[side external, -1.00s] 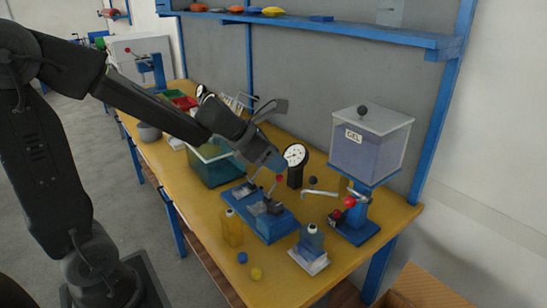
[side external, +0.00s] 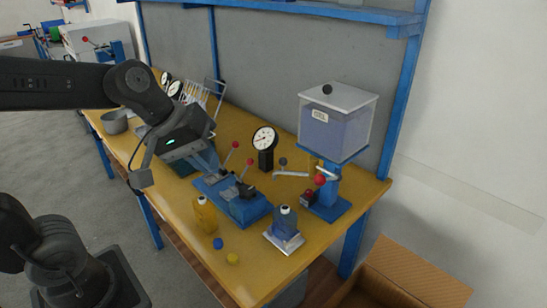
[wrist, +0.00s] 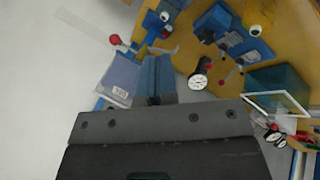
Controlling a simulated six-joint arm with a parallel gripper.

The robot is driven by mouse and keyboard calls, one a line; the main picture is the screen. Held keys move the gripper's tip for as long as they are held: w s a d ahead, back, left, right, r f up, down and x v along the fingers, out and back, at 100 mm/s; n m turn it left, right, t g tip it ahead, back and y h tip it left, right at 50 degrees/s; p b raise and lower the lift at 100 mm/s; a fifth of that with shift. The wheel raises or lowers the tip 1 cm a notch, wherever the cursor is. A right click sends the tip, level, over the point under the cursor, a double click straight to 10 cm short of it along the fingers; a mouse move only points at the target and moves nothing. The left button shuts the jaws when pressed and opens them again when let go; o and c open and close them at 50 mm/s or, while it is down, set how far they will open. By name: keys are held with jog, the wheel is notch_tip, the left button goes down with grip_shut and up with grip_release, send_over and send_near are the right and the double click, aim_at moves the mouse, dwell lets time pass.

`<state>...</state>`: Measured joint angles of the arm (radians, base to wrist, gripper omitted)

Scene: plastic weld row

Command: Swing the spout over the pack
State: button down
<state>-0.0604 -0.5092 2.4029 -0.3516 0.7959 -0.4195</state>
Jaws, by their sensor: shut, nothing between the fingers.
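The gel dispenser (side external: 335,122) is a clear labelled tank on a blue stand at the right of the bench. Its metal spout (side external: 291,174) sticks out to the left, with a dark knob at its end. The pack seems to be the blue, white-capped container (side external: 285,222) on a pale plate in front of the spout; I cannot be sure. The spout end is behind and apart from it. My gripper (side external: 208,162) is shut and empty above the bench, left of the spout and near the blue clamp fixture. Its closed fingers (wrist: 156,75) show in the wrist view.
The blue clamp fixture (side external: 245,207) with red-knobbed levers stands between my gripper and the container. A dial gauge (side external: 265,140) is behind it. A yellow bottle (side external: 205,215) and two caps are at the front edge. A red ball knob (side external: 320,180) is by the dispenser stand.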

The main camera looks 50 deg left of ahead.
jog(key=w+a+r+m+g+y, duration=0.2)
jog(key=w+a+r+m, duration=0.1)
jog(key=r+m, duration=0.2)
jog(key=n+g+h, duration=0.1)
jog(key=n+g, duration=0.3)
jog(key=n, duration=0.1)
send_over(274, 177)
jog(key=w+a, duration=0.2)
jog(key=a, duration=0.2)
notch_tip(274, 177, down, 2)
jog(key=w+a+f+n+g+h, duration=0.2)
jog(key=w+a+f, duration=0.25)
jog(key=f, duration=0.45)
jog(key=s+d+f, duration=0.4)
jog(key=d+f, duration=0.2)
jog(key=f, duration=0.2)
jog(key=shift+f, duration=0.35)
jog(key=shift+s+d, duration=0.1)
jog(key=shift+s, duration=0.05)
